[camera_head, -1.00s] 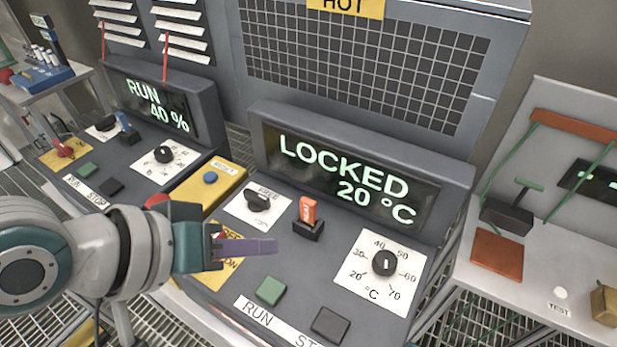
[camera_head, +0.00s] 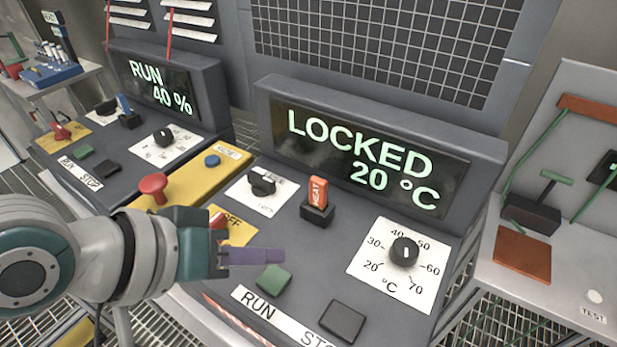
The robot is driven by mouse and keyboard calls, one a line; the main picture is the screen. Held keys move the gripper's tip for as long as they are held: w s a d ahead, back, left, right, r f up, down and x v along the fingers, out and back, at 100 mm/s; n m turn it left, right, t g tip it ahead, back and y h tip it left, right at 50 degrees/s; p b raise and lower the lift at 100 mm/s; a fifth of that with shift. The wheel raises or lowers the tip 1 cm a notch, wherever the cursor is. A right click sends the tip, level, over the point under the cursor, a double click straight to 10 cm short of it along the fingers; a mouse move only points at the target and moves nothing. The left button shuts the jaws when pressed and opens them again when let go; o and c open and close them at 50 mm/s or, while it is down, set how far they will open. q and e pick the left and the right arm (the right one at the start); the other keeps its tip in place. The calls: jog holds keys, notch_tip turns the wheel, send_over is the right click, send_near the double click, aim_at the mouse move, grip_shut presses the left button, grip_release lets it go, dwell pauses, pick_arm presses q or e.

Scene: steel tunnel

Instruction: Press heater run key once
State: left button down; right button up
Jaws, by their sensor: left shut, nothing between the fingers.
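The heater panel's green run key (camera_head: 274,280) sits above the RUN label on the sloped grey console. The dark stop key (camera_head: 341,320) is to its right. The heater display (camera_head: 365,160) reads LOCKED and 20 °C. My left gripper (camera_head: 282,256) comes in from the left, shut and empty. In the picture its purple fingertips lie just above the run key; whether they touch it I cannot tell. The gripper partly covers the yellow OFF/ON plate and its red switch (camera_head: 218,220). My right gripper is not in view.
An orange HEAT switch (camera_head: 318,194), a black knob (camera_head: 262,184) and a temperature dial (camera_head: 404,251) stand up from the console. A red mushroom button (camera_head: 153,187) and blue reset button (camera_head: 212,160) sit on a yellow strip. The left panel's display (camera_head: 160,85) reads RUN 40 %.

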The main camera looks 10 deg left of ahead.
aim_at(284, 273)
pick_arm(q)
jog(key=shift+f+b, duration=0.5)
jog(key=shift+f, duration=0.7)
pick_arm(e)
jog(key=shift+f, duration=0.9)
pick_arm(q)
jog(key=shift+f, duration=0.15)
jog(key=shift+f, duration=0.25)
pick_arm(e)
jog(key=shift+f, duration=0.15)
pick_arm(q)
jog(key=shift+f+b, duration=0.45)
jog(key=shift+f, duration=0.05)
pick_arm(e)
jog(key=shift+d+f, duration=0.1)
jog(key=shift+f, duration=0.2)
pick_arm(q)
jog(key=shift+r, duration=0.1)
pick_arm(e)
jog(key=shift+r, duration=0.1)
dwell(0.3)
pick_arm(q)
jog(key=shift+r+p, duration=0.8)
jog(key=shift+p, duration=0.25)
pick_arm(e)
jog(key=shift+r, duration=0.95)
pick_arm(q)
jog(key=shift+r, duration=0.1)
